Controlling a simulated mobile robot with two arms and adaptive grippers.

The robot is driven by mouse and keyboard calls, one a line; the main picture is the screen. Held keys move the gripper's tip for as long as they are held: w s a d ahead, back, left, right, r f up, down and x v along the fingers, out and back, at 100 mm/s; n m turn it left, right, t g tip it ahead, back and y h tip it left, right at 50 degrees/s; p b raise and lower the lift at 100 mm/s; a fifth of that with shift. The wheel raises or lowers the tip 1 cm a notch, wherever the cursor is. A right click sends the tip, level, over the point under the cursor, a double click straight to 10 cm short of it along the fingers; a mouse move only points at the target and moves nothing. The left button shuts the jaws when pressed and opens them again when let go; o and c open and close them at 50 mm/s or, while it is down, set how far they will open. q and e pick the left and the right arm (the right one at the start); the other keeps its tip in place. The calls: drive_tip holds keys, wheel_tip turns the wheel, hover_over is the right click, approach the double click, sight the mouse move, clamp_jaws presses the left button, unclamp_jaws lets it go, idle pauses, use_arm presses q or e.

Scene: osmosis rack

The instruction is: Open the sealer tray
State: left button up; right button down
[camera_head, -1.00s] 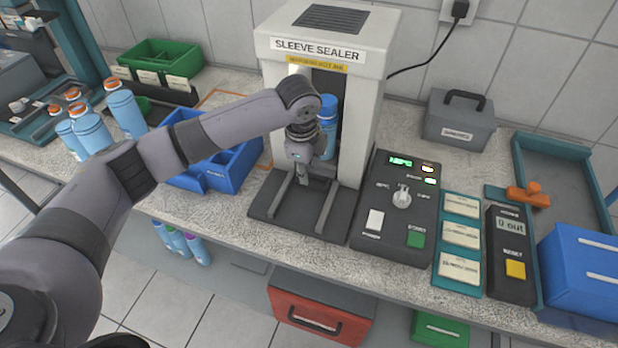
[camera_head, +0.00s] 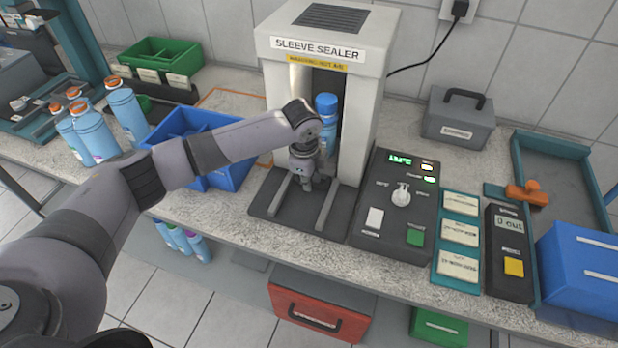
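The sleeve sealer (camera_head: 362,110) is a pale upright housing with a warning strip, standing at the back of the counter. Its dark tray (camera_head: 312,222) with two grey rails extends from the front of its opening. A blue bottle (camera_head: 326,108) with a blue cap stands upright inside the opening, partly hidden by my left arm. My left gripper (camera_head: 308,184) points down over the back of the tray, between the rails and in front of the bottle. Its fingers are small and dark; I cannot tell whether they are open or touching the tray. My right gripper is out of view.
A control panel (camera_head: 387,238) with a knob and buttons sits right of the tray. A blue divided bin (camera_head: 236,173) stands close on the left, under my forearm. Several blue bottles (camera_head: 124,112) stand further left. A grey toolbox (camera_head: 459,128) is at the back right.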

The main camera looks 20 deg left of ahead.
use_arm(q)
clamp_jaws()
idle(0.3)
